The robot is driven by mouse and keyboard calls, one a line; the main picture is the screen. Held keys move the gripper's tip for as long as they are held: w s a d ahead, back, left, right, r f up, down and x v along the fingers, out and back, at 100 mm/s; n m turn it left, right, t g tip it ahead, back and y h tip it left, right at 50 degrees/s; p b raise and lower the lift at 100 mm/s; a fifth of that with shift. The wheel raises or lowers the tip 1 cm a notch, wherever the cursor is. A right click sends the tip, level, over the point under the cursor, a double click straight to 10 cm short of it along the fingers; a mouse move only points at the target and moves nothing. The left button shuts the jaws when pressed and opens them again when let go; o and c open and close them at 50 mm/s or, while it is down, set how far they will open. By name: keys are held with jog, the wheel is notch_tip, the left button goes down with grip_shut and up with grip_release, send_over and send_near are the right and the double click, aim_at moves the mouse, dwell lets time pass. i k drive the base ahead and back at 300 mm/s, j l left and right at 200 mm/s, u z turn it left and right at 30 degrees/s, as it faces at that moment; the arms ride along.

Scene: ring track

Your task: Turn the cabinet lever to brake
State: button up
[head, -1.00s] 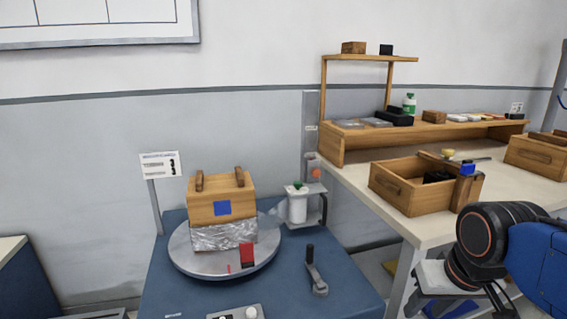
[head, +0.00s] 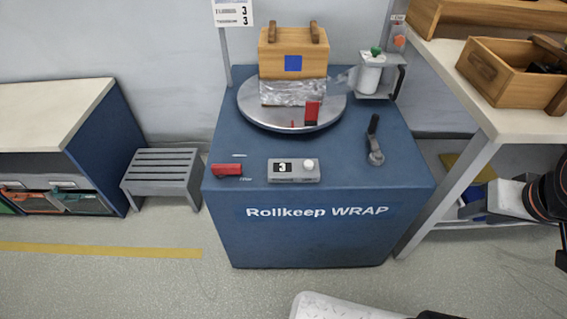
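The blue cabinet (head: 311,235), marked "Rollkeep WRAP", stands in the middle of the head view. A lever (head: 375,145) with a black handle and a grey metal pivot is on the right of its top. The handle points up and away from the pivot; I cannot read any mark beside it. A red handle or switch (head: 227,170) lies at the top's front left, with small markings too fine to read. Part of my arm shows at the right edge, away from the cabinet. My gripper is not in view.
A turntable (head: 247,108) on the cabinet carries a wooden box (head: 283,62) with film around its lower part. A control box (head: 294,171) showing 3 sits at the front. A grey stool (head: 163,168) is left; a workbench (head: 515,122) is right. Floor in front looks clear.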

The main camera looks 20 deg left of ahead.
aim_at(221, 170)
jog(key=u, duration=1.4)
jog(key=k+j+z, duration=0.15)
jog(key=j, duration=0.15)
jog(key=j+z, duration=0.1)
jog(key=j, duration=0.2)
jog(key=k, duration=0.05)
